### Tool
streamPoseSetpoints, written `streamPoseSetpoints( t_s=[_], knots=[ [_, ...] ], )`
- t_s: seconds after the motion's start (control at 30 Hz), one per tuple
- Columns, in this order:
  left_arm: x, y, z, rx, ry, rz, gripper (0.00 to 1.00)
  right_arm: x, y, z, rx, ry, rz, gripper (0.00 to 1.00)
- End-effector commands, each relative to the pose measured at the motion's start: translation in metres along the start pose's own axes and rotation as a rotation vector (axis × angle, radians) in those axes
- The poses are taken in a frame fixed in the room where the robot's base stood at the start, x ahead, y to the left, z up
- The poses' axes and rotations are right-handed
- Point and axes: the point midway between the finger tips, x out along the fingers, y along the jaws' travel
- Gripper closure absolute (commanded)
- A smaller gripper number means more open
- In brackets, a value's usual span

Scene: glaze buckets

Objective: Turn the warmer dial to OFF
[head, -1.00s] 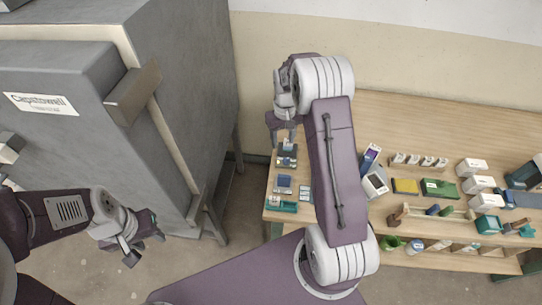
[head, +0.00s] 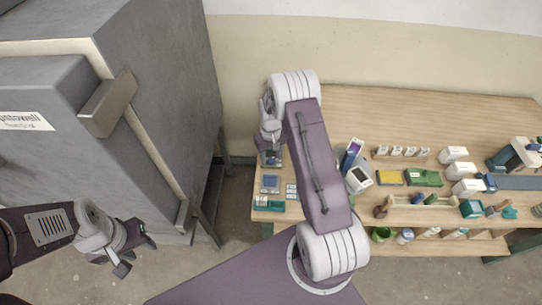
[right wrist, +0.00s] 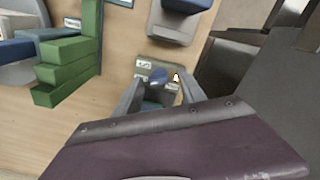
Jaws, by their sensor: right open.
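A small blue-grey knob, seemingly the warmer dial (right wrist: 158,75), shows in the right wrist view on an olive panel with small white labels (right wrist: 143,63). I cannot read its setting. My right gripper (right wrist: 160,88) is open, with its two fingers on either side of the knob; whether they touch it is unclear. In the head view my right gripper (head: 270,150) points down over the far left part of the bench and mostly hides the warmer beneath it. My left gripper (head: 134,254) is open and empty, in front of the grey cabinet.
The large grey cabinet (head: 170,90) stands left of the wooden bench (head: 400,110). A green stepped block (right wrist: 75,65) is left of my right gripper in the wrist view. White boxes (head: 455,154), a yellow pad (head: 390,178) and a green tray (head: 424,178) lie farther right.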

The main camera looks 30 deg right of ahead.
Motion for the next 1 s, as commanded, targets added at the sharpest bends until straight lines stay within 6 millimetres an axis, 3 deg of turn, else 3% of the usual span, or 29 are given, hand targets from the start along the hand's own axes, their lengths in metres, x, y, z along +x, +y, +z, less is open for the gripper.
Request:
streamPoseSetpoints(
  t_s=[0.03,0.2,1.0],
  knots=[
    [0.0001,0.0,0.0,0.0,0.0,0.0,0.61,-0.0001,0.0,0.0,0.0,0.0,0.0,0.53],
    [0.0001,0.0,0.0,0.0,0.0,0.0,0.61,-0.0003,0.0,0.0,0.0,0.0,0.0,1.0],
    [-0.0001,0.0,0.0,0.0,0.0,0.0,0.61,-0.0007,0.0001,0.0002,0.037,-0.001,0.0,1.0]
  ],
)
